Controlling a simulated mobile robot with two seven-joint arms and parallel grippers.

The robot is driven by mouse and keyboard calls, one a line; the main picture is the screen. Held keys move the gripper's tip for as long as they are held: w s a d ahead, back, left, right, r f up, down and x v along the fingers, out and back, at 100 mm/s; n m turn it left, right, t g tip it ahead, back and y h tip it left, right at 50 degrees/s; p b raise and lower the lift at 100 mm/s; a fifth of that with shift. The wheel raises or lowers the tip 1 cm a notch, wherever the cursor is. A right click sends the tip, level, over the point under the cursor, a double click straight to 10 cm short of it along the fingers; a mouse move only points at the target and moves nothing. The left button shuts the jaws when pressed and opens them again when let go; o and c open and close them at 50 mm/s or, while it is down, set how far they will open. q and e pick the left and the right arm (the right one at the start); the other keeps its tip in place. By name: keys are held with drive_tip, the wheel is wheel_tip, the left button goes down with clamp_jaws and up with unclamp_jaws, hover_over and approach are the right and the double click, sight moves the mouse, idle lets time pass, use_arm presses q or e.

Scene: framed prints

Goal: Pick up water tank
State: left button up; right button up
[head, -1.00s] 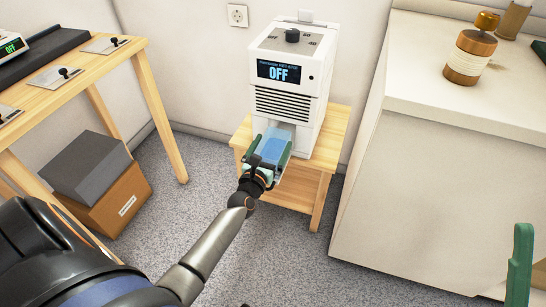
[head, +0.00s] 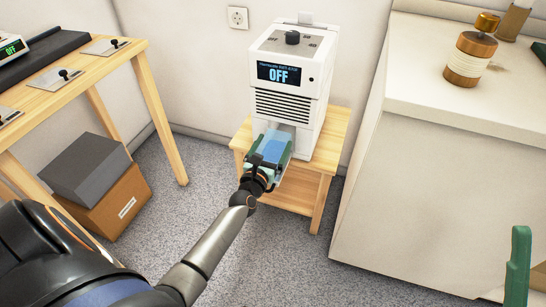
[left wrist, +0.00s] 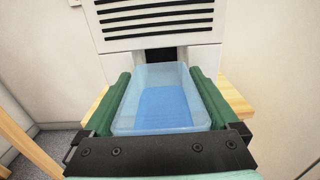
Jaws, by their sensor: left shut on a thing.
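The water tank (head: 275,146) is a clear, pale blue open box with blue water in it. It is in front of the lower opening of a white machine (head: 292,88) whose screen reads OFF. My left gripper (head: 270,158) is shut on the tank, with one green finger along each side. The left wrist view shows the tank (left wrist: 160,98) level between the two fingers (left wrist: 160,105), with the machine's dark opening just behind it. Whether the tank's far end is still inside the opening is unclear. A green finger of my right gripper (head: 518,265) shows at the lower right edge.
The machine stands on a small wooden table (head: 328,150). A white counter (head: 440,180) with a wood and white jar (head: 470,55) is to the right. A wooden bench (head: 115,60) and stacked boxes (head: 100,180) are to the left. Grey floor lies between.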

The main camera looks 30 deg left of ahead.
use_arm(q)
clamp_jaws()
drive_tip(key=shift+r, duration=0.1)
drive_tip(key=shift+r, duration=0.1)
